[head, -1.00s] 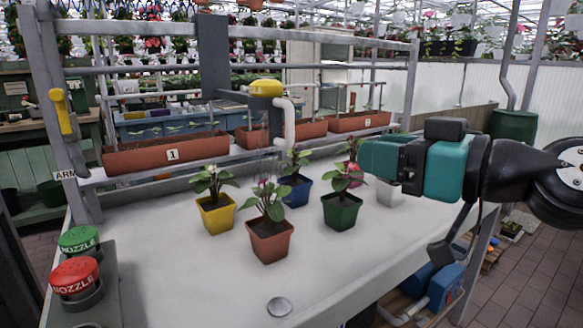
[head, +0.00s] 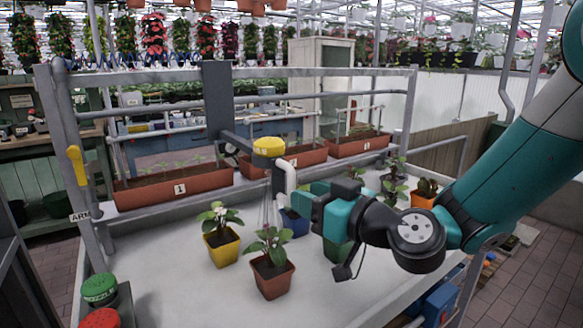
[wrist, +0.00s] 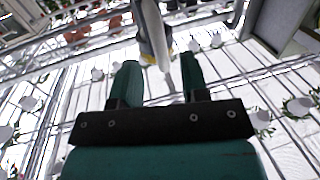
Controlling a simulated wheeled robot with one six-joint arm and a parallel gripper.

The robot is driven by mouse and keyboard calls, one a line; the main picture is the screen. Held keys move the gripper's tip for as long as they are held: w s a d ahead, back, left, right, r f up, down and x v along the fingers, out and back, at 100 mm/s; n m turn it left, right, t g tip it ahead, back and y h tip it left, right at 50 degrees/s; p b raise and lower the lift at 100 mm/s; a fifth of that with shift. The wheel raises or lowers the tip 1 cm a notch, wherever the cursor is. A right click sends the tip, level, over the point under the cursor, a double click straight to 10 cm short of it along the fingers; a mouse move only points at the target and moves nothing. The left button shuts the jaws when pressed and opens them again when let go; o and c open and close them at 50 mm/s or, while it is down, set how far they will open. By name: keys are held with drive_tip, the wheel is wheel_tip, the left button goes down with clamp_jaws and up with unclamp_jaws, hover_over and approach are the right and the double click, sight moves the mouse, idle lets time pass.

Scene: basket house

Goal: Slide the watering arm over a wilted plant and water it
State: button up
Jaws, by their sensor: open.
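The watering arm's yellow nozzle cap (head: 268,147) and bent white pipe (head: 290,177) hang from the grey slider (head: 218,105) on the rack. My gripper (head: 292,193) is beside the pipe. In the wrist view its two teal fingers (wrist: 160,68) are apart, with the white pipe (wrist: 154,35) between or just beyond their tips; contact is unclear. I cannot tell which plant is wilted.
A yellow lever (head: 76,165) is on the left post above the ARM label (head: 80,216). Green (head: 99,289) and red (head: 100,318) nozzle buttons sit front left. More pots, one orange (head: 423,199), stand at right. The front of the white table (head: 190,300) is clear.

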drive_tip(key=p+x, duration=0.2)
drive_tip(key=x, duration=0.3)
clamp_jaws()
